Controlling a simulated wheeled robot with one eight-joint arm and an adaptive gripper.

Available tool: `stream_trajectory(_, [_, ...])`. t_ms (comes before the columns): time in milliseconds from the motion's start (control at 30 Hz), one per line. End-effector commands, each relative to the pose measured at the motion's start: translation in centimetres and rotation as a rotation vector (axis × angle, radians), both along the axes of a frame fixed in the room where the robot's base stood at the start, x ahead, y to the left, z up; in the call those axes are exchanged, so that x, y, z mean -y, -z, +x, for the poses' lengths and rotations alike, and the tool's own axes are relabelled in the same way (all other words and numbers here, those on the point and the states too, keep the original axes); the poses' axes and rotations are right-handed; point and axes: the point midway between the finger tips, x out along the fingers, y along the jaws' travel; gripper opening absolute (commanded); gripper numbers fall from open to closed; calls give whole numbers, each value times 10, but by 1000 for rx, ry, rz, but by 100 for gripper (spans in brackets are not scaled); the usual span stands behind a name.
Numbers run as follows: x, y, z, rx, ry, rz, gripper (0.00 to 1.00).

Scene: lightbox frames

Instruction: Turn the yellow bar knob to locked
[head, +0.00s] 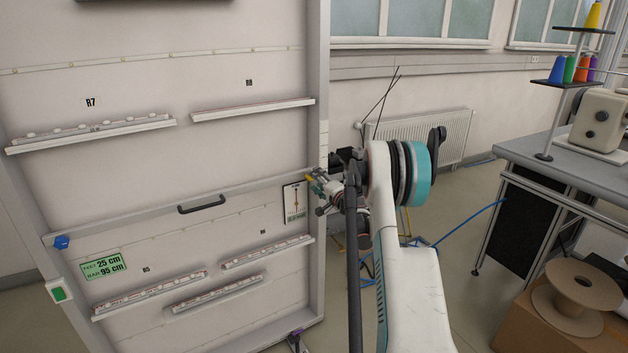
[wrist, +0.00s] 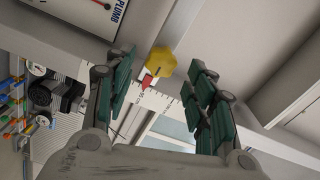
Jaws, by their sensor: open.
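The yellow knob (wrist: 161,62) sits on the frame's metal rail in the wrist view, with a small red mark (wrist: 147,82) beside it on a white scale strip. Its bar shape and exact angle are hard to make out. In the head view only a small yellow patch of the knob (head: 309,178) shows at the frame's right edge. My gripper (wrist: 161,66) is open, with green-padded fingers to the left and right of the knob in the picture. I cannot tell whether the fingertips reach around it or stop short. My gripper (head: 318,186) is at the frame's right post in the head view.
The large white lightbox frame (head: 140,190) fills the left, with a black handle (head: 201,204) and slim ledges. A card (head: 295,202) hangs close to my gripper. A radiator (head: 428,136) stands behind. A table (head: 560,160) and cable spool (head: 577,290) are at right.

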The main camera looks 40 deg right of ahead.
Motion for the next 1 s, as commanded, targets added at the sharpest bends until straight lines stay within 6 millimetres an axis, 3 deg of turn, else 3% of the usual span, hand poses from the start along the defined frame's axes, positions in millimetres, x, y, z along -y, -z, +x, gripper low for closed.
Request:
stream_trajectory(200, [-7,0,-46,0,2,0,50])
stream_trajectory(400, [-13,0,-78,0,1,1,50])
stream_trajectory(600, [-16,0,-92,0,-1,1,50])
stream_trajectory(1000, [-16,0,-93,0,-1,1,50])
